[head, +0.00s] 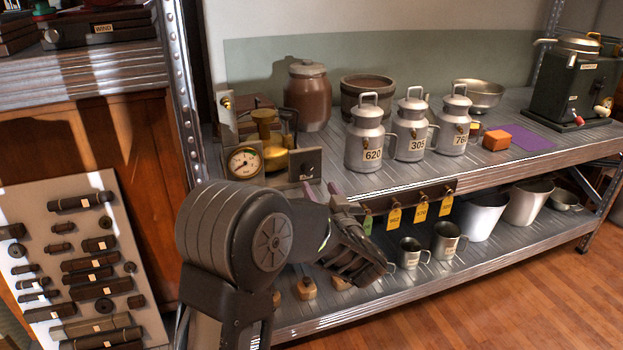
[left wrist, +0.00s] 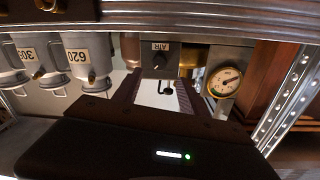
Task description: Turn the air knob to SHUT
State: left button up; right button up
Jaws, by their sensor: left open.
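The air knob (left wrist: 158,61) is a small dark round knob on a dark box (left wrist: 174,67) with an upside-down AIR label in the left wrist view. In the head view the knob (head: 306,168) is on the front of the dark box, right of the round gauge (head: 244,162). Its setting is too small to read. My left gripper (head: 342,190) is open and empty, in front of the shelf and a little right of the box. In the left wrist view its fingers (left wrist: 156,84) frame the knob, apparently short of it. My right gripper is not in view.
Numbered milk cans (head: 368,140) stand right of the box on the upper shelf. A tag rail (head: 405,203) hangs along its edge, close to my left gripper. Metal cups (head: 446,240) stand on the lower shelf. A shelf post (head: 182,90) rises left of the gauge.

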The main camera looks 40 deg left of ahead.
aim_at(309, 172)
pick_arm(q)
jog(key=shift+b+x, duration=0.75)
jog(key=shift+x, duration=3.15)
jog(key=shift+c, duration=0.2)
jog(key=shift+f, duration=0.1)
grip_shut()
